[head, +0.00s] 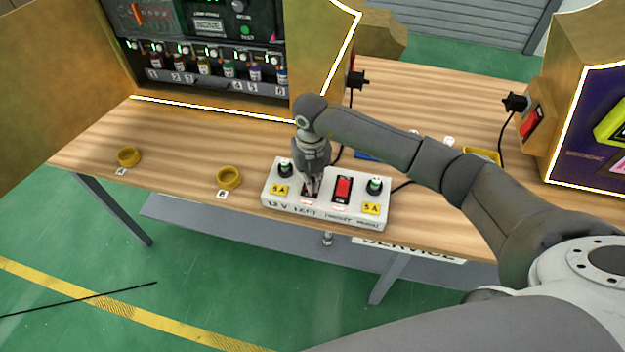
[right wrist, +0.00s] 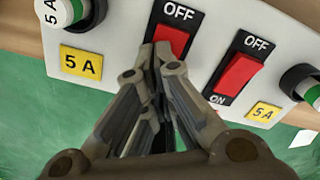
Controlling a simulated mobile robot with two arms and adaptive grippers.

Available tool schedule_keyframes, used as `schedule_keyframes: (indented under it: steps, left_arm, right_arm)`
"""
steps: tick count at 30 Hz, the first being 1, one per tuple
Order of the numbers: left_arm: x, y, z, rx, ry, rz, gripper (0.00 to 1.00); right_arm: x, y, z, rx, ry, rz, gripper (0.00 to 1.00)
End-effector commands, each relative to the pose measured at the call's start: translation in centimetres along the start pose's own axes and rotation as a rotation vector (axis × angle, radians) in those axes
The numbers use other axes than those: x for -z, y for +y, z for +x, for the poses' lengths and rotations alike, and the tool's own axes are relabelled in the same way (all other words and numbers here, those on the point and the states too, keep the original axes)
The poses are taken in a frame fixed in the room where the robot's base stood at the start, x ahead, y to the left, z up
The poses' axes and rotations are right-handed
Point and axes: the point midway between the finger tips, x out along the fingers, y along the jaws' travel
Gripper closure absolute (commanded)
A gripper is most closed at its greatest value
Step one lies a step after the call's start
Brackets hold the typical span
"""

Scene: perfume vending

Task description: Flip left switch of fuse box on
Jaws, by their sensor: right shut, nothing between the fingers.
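The white fuse box (head: 325,207) stands near the front edge of the wooden table. It has two red rocker switches between two green-topped fuse knobs. My right gripper (head: 312,190) is shut and empty, pointing down over the left switch. In the right wrist view, the left switch (right wrist: 172,38) shows its red upper part below the word OFF; my fingertips (right wrist: 163,55) are over its lower part and hide it. I cannot tell if they touch it. The right switch (head: 343,188) is uncovered and also shows in the right wrist view (right wrist: 238,74), with OFF and ON labels. My left gripper is out of view.
An open vending cabinet (head: 210,105) with several small bottles stands at the back left. Yellow rings (head: 229,178) lie left of the fuse box. A second cabinet (head: 590,110) stands at the right. Black plugs (head: 357,80) and cables are behind the box.

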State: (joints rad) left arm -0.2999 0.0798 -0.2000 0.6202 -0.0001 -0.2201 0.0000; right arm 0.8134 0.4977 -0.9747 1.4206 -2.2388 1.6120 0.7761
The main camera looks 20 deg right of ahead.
Motion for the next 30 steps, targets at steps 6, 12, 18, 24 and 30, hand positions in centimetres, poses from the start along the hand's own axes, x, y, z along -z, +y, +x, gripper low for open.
schedule_keyframes:
  steps: [6, 12, 18, 24, 30]
  left_arm:
    - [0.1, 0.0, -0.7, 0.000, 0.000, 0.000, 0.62]
    - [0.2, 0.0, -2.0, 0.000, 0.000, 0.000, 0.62]
    - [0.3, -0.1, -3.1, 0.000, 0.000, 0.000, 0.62]
    - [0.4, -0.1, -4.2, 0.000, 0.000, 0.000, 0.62]
    - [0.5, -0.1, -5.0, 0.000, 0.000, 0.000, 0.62]
  right_arm:
    - [0.2, -0.1, -0.7, 0.003, 0.005, 0.000, 1.00]
    - [0.1, 0.0, -2.4, 0.002, 0.004, 0.000, 1.00]
    - [0.1, 0.0, -4.0, 0.001, 0.004, 0.000, 1.00]
    - [0.1, 0.0, -5.7, 0.002, 0.003, -0.001, 1.00]
    - [0.1, 0.0, -6.9, 0.002, 0.004, -0.001, 1.00]
